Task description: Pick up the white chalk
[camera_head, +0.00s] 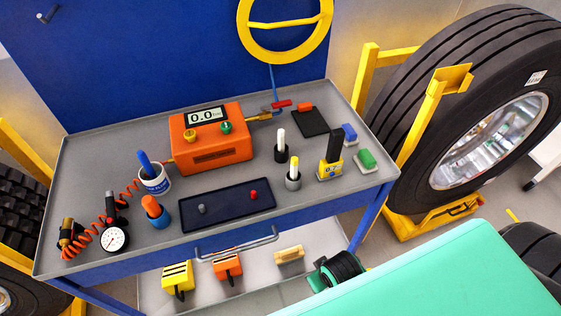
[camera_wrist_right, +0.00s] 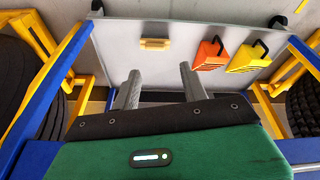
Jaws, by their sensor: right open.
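The white chalk (camera_head: 281,140) stands upright in a small dark holder (camera_head: 281,155) on the grey cart top, right of the orange box. My left gripper is not in view.
The cart top (camera_head: 95,180) also holds an orange inflator box (camera_head: 212,140), a dark tray (camera_head: 228,206), a white mug (camera_head: 155,182), a gauge (camera_head: 114,239) and a yellow-black bottle (camera_head: 331,158). Chocks (camera_head: 228,267) and a brush (camera_head: 290,254) lie below. A large wheel (camera_head: 410,130) stands right.

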